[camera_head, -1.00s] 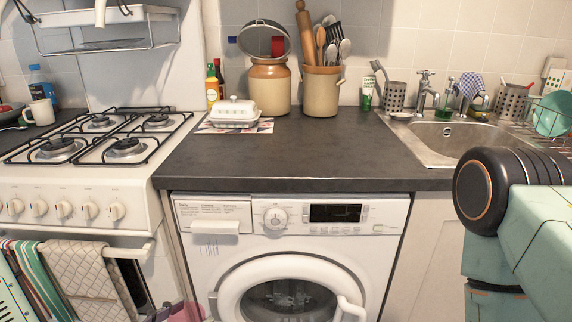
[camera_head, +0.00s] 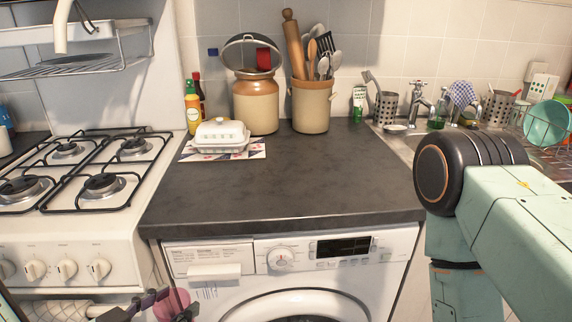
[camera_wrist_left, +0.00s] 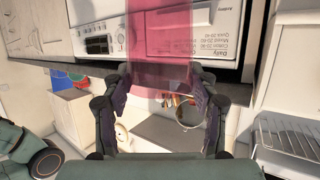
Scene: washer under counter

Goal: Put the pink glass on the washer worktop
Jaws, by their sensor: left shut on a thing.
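The translucent pink glass (camera_head: 172,303) shows low in the head view, in front of the washer's left side and below the worktop edge. My left gripper (camera_head: 152,302) is shut on it. In the left wrist view the glass (camera_wrist_left: 160,45) stands out between the fingers of the left gripper (camera_wrist_left: 160,88), with the washer panel seen through it. The dark grey worktop (camera_head: 290,190) lies above the white washer (camera_head: 225,292). My right arm comes in at the right edge of the head view; its gripper is out of view.
A butter dish (camera_head: 221,136) on a patterned mat, bottles (camera_head: 193,106), a lidded crock (camera_head: 255,105) and a utensil pot (camera_head: 311,107) stand at the worktop's back and left. Its front and middle are bare. The gas hob (camera_head: 85,175) is left, the sink (camera_head: 400,145) right.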

